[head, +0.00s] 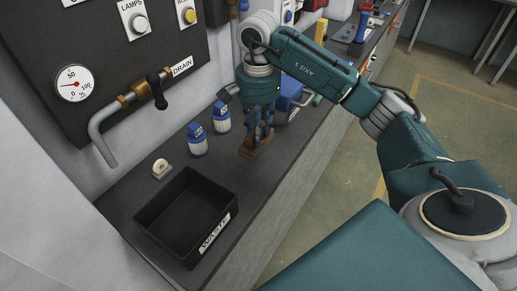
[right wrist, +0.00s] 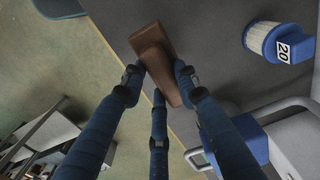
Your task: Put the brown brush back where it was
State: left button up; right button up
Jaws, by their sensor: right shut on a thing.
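The brown brush (head: 256,147) is at the front edge of the dark bench in the head view, under my right gripper (head: 259,134). In the right wrist view the brush (right wrist: 155,52) lies between the blue fingers of the right gripper (right wrist: 157,82), which is shut on it. The brush looks to be at or just above the bench top; I cannot tell whether it touches. My left gripper is not in view.
Two blue and white filters (head: 197,140) (head: 221,117) stand left of the brush. A black waste bin (head: 187,216) and a small pale roll (head: 161,168) are nearer. A blue object (head: 290,92) sits behind the gripper. Bare bench (head: 232,172) lies between bin and brush.

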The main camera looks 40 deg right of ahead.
notch_tip(320, 180, down, 7)
jog(key=shift+r+p, duration=0.2)
jog(key=shift+p, duration=0.35)
jog(key=shift+f, duration=0.1)
jog(key=shift+f, duration=0.15)
jog(key=o, duration=1)
jog(key=shift+r, duration=0.2)
jog(key=shift+r, duration=0.2)
notch_tip(320, 180, up, 12)
jog(key=shift+f+b, duration=0.2)
jog(key=shift+b, duration=0.75)
